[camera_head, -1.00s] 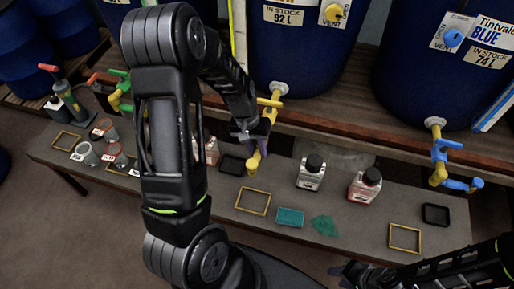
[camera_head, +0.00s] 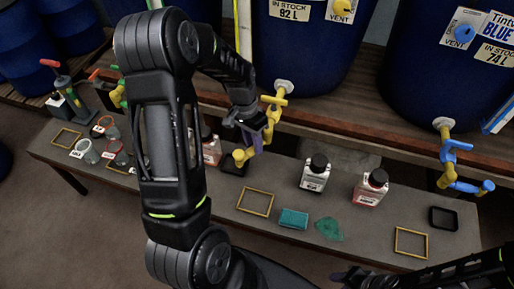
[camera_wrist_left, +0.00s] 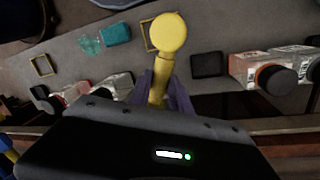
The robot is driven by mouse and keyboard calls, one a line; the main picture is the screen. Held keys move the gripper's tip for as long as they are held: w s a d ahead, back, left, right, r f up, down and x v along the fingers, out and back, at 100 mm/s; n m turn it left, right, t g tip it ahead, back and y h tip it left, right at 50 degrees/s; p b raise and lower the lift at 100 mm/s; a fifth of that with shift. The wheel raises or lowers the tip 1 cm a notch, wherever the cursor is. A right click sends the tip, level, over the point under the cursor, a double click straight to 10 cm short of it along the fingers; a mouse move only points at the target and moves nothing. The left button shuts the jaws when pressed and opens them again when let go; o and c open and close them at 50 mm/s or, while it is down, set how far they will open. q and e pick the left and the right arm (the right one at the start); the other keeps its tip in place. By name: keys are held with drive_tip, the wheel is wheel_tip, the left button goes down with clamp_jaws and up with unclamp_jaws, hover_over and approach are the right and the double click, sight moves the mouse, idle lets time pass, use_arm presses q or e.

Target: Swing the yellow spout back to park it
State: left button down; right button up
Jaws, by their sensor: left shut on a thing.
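The yellow spout (camera_head: 247,150) hangs from the yellow tap (camera_head: 276,101) on the blue drum marked 92 L. My left gripper (camera_head: 252,128) is shut on the spout, with its purple fingers on both sides of it. In the left wrist view, the spout's round yellow end (camera_wrist_left: 172,35) sticks out beyond the fingers (camera_wrist_left: 164,92). In the head view, the spout's end points left, above the bench and near a black tray (camera_head: 233,165). My right gripper (camera_head: 350,277) is dark and low at the bottom edge; its jaws are not clear.
The bench (camera_head: 300,240) holds yellow frames (camera_head: 255,201), a teal sponge (camera_head: 293,219), a green patch (camera_head: 328,229), bottles (camera_head: 315,173), and cups (camera_head: 87,152) at the left. A blue spout (camera_head: 462,184) hangs at the right. Bare bench lies around the frames.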

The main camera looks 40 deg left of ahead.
use_arm(q)
drive_tip(key=shift+w+a+m+g+y+b, duration=0.2)
drive_tip(key=shift+w+a+m, duration=0.35)
drive_tip(key=shift+m, duration=1.1)
drive_tip(key=shift+w+a+m+g+y+b, duration=0.15)
drive_tip(key=shift+w+a+m+g+b, duration=0.4)
drive_tip(key=shift+m, duration=1.05)
drive_tip(key=shift+w+a+m+g+y, duration=0.25)
drive_tip(key=shift+a+m, duration=0.5)
drive_tip(key=shift+m, duration=0.9)
drive_tip(key=c, duration=1.2)
unclamp_jaws()
drive_tip(key=shift+r, duration=0.15)
drive_tip(key=v, duration=0.7)
drive_tip(key=shift+r, duration=0.3)
